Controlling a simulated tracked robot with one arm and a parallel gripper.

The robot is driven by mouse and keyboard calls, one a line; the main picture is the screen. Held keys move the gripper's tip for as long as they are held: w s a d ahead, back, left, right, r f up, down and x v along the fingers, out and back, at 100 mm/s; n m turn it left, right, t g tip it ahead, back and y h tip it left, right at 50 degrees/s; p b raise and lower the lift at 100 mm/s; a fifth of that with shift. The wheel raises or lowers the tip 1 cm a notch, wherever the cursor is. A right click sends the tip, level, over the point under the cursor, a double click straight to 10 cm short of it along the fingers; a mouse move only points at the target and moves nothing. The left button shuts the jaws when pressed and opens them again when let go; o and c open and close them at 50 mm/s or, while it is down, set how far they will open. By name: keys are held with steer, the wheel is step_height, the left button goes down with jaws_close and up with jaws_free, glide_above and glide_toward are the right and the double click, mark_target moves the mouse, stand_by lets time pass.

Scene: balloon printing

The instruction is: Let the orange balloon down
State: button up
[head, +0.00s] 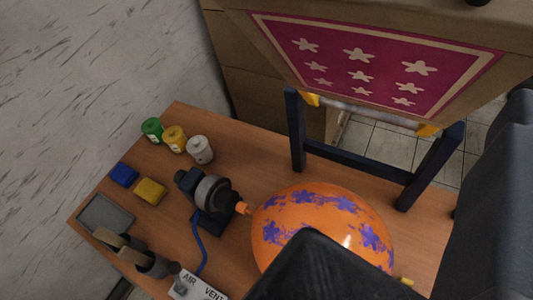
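The orange balloon (290,205) is large and round, with purple star-like prints, and lies over the wooden table. Its orange neck (242,208) meets the nozzle of a dark and grey pump (212,195). A blue hose (199,245) runs from the pump toward a plate (197,288) lettered AIR and VENT, cut by the lower edge. A small grey part (183,278) sits at the plate's left end. Dark parts of my gripper (330,272) cover the balloon's lower side. Its fingertips cannot be made out, nor whether it holds anything.
Green, yellow and white jars (199,150) stand at the back left. Blue and yellow pads (151,191), a grey tray (105,215) and wooden-handled tools (130,247) lie left. A dark frame (370,165) with a magenta star-patterned sheet (365,65) above it stands behind the balloon.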

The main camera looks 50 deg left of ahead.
jaws_close()
stand_by(1.6)
